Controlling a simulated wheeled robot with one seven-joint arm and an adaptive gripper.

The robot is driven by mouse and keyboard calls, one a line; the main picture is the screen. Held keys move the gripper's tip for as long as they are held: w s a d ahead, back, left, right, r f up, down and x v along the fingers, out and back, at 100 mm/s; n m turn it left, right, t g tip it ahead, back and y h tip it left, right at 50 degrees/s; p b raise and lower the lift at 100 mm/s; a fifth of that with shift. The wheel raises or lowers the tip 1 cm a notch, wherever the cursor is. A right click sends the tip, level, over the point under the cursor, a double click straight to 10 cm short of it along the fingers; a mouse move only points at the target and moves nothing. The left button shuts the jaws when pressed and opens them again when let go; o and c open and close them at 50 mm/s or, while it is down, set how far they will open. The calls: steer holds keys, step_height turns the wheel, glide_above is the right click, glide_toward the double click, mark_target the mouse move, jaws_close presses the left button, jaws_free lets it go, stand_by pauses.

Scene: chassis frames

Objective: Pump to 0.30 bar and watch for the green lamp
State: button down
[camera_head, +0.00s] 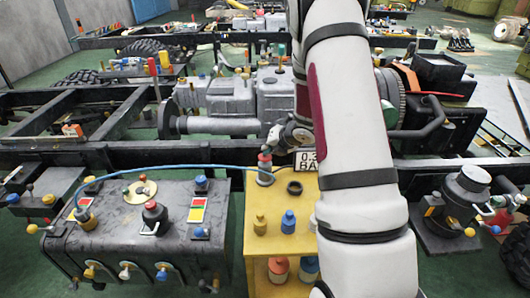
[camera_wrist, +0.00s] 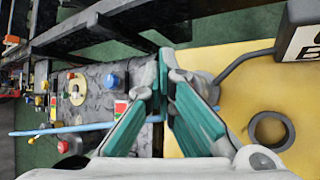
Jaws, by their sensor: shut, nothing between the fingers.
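The pump (camera_head: 264,174), a grey cylinder with a red top, stands on the yellow stand (camera_head: 247,262). A blue hose (camera_head: 165,166) runs from it to the black tank (camera_head: 120,226) at the left. My gripper (camera_head: 268,146) is shut and empty, just above the pump's top; I cannot tell if they touch. In the wrist view the teal-padded fingers (camera_wrist: 163,70) meet at their tips and partly hide a grey round part behind them. A sign (camera_head: 306,160) reads "0.3" and "BA", cut off by my arm. I cannot make out a lit green lamp or a gauge reading.
A black ring (camera_head: 294,188) and blue bottles (camera_head: 289,222) are on the stand. Valves and coloured plates (camera_head: 197,209) cover the tank top. A black chassis frame (camera_head: 90,155) with a grey engine (camera_head: 232,100) lies behind. My arm covers the stand's right side.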

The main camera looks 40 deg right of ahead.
steer(key=shift+r+p, duration=1.2)
steer(key=shift+r, duration=0.3)
step_height(320, 180, up, 5)
steer(key=p, duration=0.4)
stand_by(0.4)
